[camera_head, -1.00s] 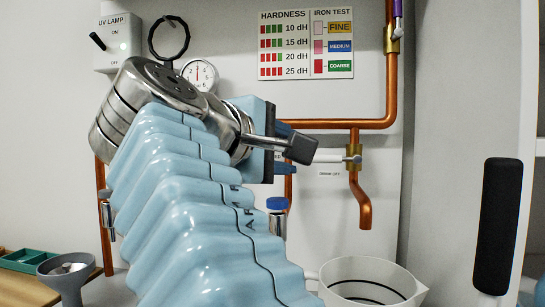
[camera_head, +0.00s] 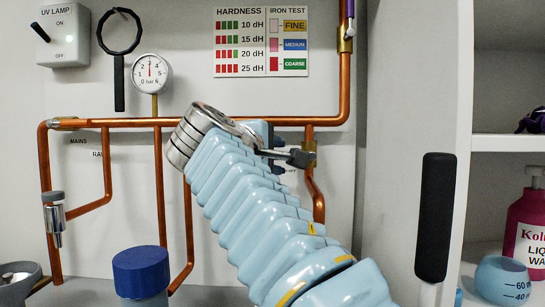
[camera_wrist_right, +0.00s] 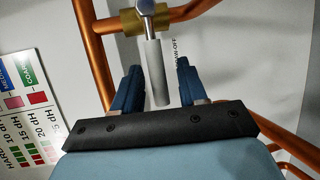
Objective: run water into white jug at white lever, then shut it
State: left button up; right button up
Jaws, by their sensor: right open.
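The white lever (camera_wrist_right: 157,72) shows in the right wrist view as a pale rod hanging from the brass valve (camera_wrist_right: 146,8) on the copper pipe. My right gripper (camera_wrist_right: 157,84) is open, with one blue finger on each side of the lever; I see gaps on both sides. In the head view my right gripper (camera_head: 272,150) is at the draw-off valve, and its wrist hides the lever. The copper spout (camera_head: 317,200) bends down behind my arm. The white jug is not visible now; no water shows. My left gripper is not in view.
A blue-capped vessel (camera_head: 140,272) stands at the lower left, near a grey funnel (camera_head: 18,280). Copper pipes (camera_head: 110,123) run along the wall. A tall black handle (camera_head: 435,215) stands right of my arm. Shelves at right hold a pink bottle (camera_head: 528,225) and a blue cup (camera_head: 502,280).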

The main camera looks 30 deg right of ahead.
jog(key=shift+c, duration=0.3)
grip_shut()
jog(key=shift+s+d+r+m+y, duration=0.15)
jog(key=shift+r+m+y, duration=0.55)
jog(key=shift+r+m, duration=0.4)
jog(key=shift+s+d+r+m+y, duration=0.15)
jog(key=shift+r+m+y, duration=0.5)
jog(key=shift+m, duration=0.35)
jog(key=shift+f, duration=0.1)
jog(key=shift+o, duration=0.3)
grip_release()
